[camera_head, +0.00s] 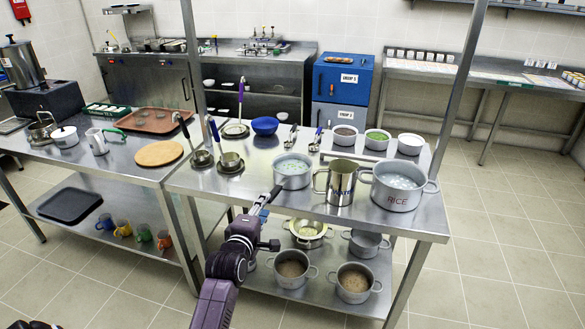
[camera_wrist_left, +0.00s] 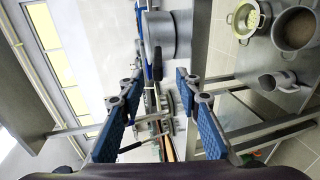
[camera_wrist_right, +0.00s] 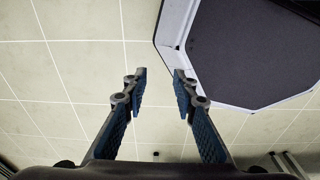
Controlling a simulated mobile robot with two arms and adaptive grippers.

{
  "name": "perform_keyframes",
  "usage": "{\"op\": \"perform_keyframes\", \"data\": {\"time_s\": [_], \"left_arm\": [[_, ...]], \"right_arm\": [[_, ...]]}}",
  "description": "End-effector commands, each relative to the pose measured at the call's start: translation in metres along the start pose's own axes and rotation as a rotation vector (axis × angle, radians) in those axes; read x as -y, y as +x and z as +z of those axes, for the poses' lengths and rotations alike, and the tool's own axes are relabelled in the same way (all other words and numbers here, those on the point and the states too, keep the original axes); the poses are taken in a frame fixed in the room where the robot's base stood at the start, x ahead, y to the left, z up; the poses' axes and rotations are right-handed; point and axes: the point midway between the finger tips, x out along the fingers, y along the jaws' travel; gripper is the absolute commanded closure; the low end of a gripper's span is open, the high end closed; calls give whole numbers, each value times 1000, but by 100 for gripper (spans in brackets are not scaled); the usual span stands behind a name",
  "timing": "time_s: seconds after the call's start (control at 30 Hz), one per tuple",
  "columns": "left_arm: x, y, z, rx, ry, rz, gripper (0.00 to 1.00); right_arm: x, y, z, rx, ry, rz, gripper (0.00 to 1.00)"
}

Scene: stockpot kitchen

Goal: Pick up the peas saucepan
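The saucepan (camera_head: 292,175) with pale greenish contents stands upright at the counter's front edge; I take it as the peas one, though no label is readable. It also shows in the left wrist view (camera_wrist_left: 180,36), with its dark handle (camera_wrist_left: 157,62) lying between the lines of my fingers. My left gripper (camera_head: 272,194) is just left of and in front of this pan, open, with nothing held. Whether it touches the handle cannot be told. My right gripper (camera_wrist_right: 159,80) is open and empty above the tiled floor.
Ladles in holders (camera_head: 231,167) stand behind on the left. Pots (camera_head: 292,276) and a colander (camera_head: 307,236) sit on the lower shelf. The counter's front-left strip is clear.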

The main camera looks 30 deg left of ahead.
Motion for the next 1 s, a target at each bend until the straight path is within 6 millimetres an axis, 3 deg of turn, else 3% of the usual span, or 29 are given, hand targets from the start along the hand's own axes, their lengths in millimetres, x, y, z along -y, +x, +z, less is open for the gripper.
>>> {"op": "perform_keyframes", "data": {"time_s": [0.43, 0.73, 1.0], "left_arm": [[-4, 34, 2, 1, -4, 2, 69], [-5, 70, 5, 0, -1, 2, 69], [-4, 78, 5, 0, -2, 2, 69]], "right_arm": [[-12, -7, 11, 16, 2, 14, 74], [-12, -14, 11, 17, 1, 13, 74], [-10, -15, 7, 10, -1, 12, 74]]}}
